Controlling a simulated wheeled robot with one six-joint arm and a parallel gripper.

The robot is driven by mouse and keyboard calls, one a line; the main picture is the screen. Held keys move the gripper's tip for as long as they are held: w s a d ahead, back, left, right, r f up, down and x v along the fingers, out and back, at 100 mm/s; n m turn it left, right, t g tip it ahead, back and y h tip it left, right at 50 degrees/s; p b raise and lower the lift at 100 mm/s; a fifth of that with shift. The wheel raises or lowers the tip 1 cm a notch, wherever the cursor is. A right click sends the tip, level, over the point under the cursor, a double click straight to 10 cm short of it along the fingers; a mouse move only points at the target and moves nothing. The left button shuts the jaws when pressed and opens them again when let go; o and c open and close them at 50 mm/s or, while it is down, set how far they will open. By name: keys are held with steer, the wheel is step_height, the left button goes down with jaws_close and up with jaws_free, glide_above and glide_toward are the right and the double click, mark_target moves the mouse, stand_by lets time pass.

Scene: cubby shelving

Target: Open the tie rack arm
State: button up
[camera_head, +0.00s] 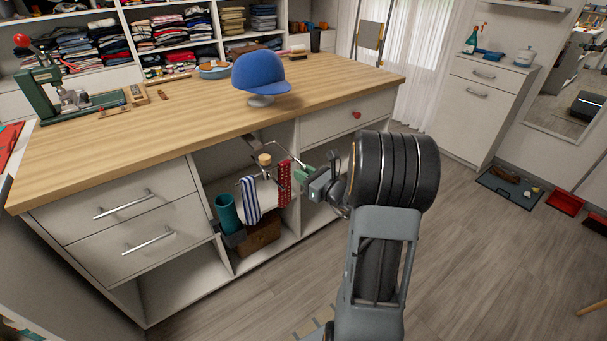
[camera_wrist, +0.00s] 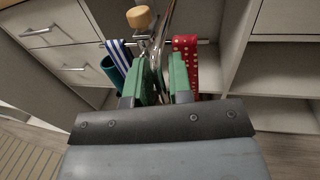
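The tie rack hangs in the open cubby under the wooden counter, with a thin metal arm and a round wooden knob (camera_head: 264,159). A blue-and-white striped tie (camera_head: 249,200) and a red dotted tie (camera_head: 285,184) hang from it. The wrist view shows the knob (camera_wrist: 140,17), the striped tie (camera_wrist: 118,56) and the red tie (camera_wrist: 187,62). My gripper (camera_head: 303,176) is just right of the red tie. In the wrist view its green fingers (camera_wrist: 160,68) stand apart, with thin metal parts visible between and beyond them. No firm hold shows; contact with the metal is unclear.
A teal cylinder (camera_head: 227,214) and a brown box (camera_head: 260,236) are in the cubby. Drawers with bar handles (camera_head: 147,240) flank it on the left; a drawer with a red knob (camera_head: 356,115) is at right. The counter (camera_head: 190,110) overhangs the cubby. Floor in front is clear.

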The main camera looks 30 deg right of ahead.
steer(key=shift+o, duration=1)
steer(key=shift+s+d, duration=0.1)
steer(key=p+v, duration=0.1)
steer(key=v, duration=1.2)
steer(key=shift+s, duration=0.3)
